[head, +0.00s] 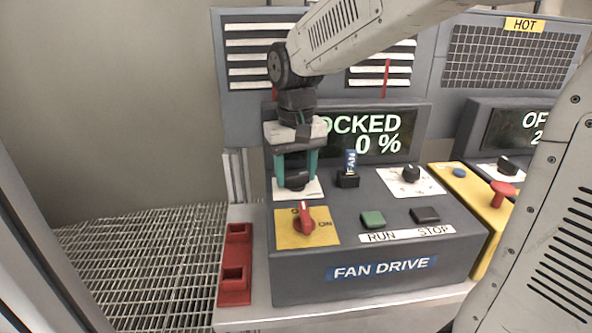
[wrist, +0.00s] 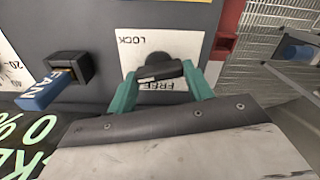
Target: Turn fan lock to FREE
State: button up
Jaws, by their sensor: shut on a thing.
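The fan lock is a black knob (wrist: 160,72) on a white plate (wrist: 140,45) marked LOCK and FREE in the wrist view. In the head view the knob (head: 297,180) is at the back left of the grey fan drive console (head: 345,285). My gripper (head: 296,176) reaches down over it, with its green fingers shut on the knob from both sides. The fingers (wrist: 160,88) also show in the wrist view, which partly hides the FREE word. The knob's bar lies slightly tilted across the plate. The display (head: 375,133) reads "OCKED" and 0 %, its left part hidden.
A blue FAN tag (head: 351,162) stands in a black socket right of my gripper. A red and yellow switch (head: 305,222), a dial (head: 411,174), and green RUN (head: 373,219) and black STOP (head: 425,214) buttons are close by. A red holder (head: 236,262) is at the left.

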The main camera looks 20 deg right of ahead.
jog(key=n, duration=0.7)
jog(key=shift+a, duration=0.15)
jog(key=n, duration=0.4)
jog(key=shift+s, duration=0.1)
jog(key=shift+n, duration=1.9)
jog(key=o, duration=1)
jog(key=shift+r, duration=0.15)
